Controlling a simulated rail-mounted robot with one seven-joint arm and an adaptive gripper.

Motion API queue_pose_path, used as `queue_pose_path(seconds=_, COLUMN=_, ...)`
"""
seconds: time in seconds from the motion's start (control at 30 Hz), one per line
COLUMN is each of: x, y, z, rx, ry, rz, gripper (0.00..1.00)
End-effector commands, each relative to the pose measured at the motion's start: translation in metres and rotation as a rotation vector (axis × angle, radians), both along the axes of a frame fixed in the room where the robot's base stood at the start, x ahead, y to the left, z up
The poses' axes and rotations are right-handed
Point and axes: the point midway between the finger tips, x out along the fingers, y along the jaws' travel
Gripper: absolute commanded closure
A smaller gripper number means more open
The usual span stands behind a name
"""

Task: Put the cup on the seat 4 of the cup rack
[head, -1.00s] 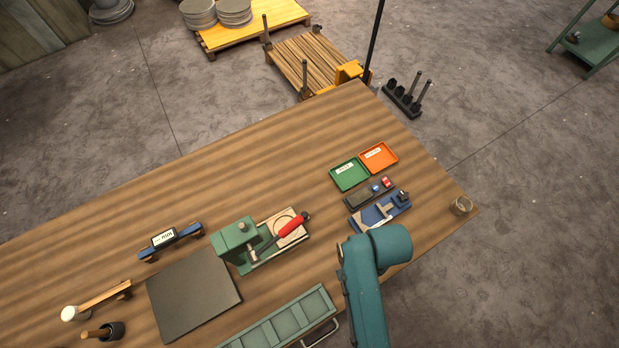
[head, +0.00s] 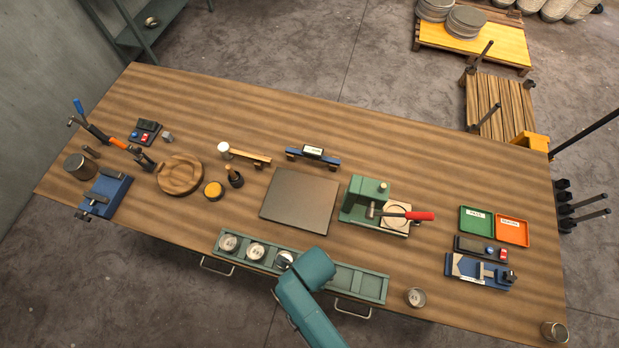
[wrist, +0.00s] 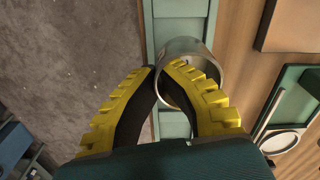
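The cup rack (head: 352,280) is a long green tray along the table's front edge. Two metal cups, one at its left end (head: 228,243) and one beside it (head: 257,250), sit in the rack. A third metal cup (head: 284,260) is beside my wrist, over the rack. In the wrist view this cup (wrist: 208,50) shows between and around my fingertips. My gripper (wrist: 164,70) has yellow ribbed fingers pinched on the cup's wall, with the right finger inside the rim. Whether the cup touches the rack is unclear. My wrist hides the fingers in the head view.
Another cup (head: 415,297) stands on the table right of the rack, and one (head: 554,332) at the right corner. A green press with a red handle (head: 420,216) and a dark mat (head: 300,200) lie behind the rack. The rack's right part is empty.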

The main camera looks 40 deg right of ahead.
Motion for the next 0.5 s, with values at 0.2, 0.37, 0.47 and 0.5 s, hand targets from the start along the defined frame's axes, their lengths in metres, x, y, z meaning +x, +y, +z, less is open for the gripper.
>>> queue_pose_path(seconds=0.2, x=0.0, y=0.0, z=-0.036, rx=0.0, ry=0.0, rz=0.001, gripper=1.0)
queue_pose_path(seconds=0.37, x=0.001, y=0.0, z=-0.059, rx=0.0, ry=-0.001, rz=0.001, gripper=1.0)
queue_pose_path(seconds=0.47, x=0.001, y=-0.001, z=-0.06, rx=0.0, ry=-0.004, rz=0.001, gripper=1.0)
queue_pose_path(seconds=0.5, x=0.001, y=-0.001, z=-0.06, rx=0.0, ry=-0.004, rz=0.001, gripper=1.0)
